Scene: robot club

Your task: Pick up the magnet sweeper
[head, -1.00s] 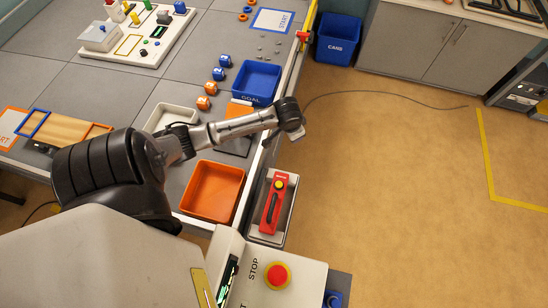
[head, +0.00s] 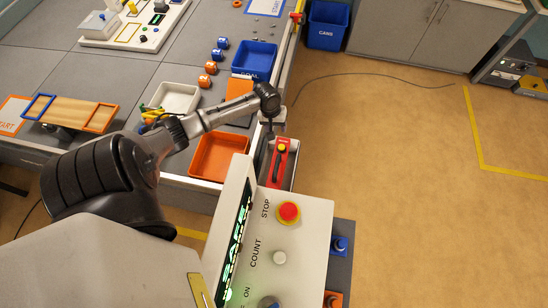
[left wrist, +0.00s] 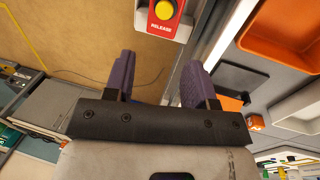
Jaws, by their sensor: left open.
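The magnet sweeper is taken to be the red tool (head: 280,164) with a yellow button and a dark handle, lying in a grey tray (head: 293,172) at the table's right edge. In the left wrist view the tool's red end (left wrist: 160,27) shows at the top, marked RELEASE, with its yellow button. The rest of it is out of that view. My left gripper (head: 272,130) is over the far end of the tray in the head view. In the left wrist view its two purple fingers (left wrist: 157,75) are apart with nothing between them. My right gripper is not in view.
An orange bin (head: 217,155) is left of the tray, and a blue GOAL bin (head: 254,60) stands farther back. A console (head: 290,240) with a red STOP button is in front. The floor (head: 400,190) to the right is mostly clear, with a thin cable lying there.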

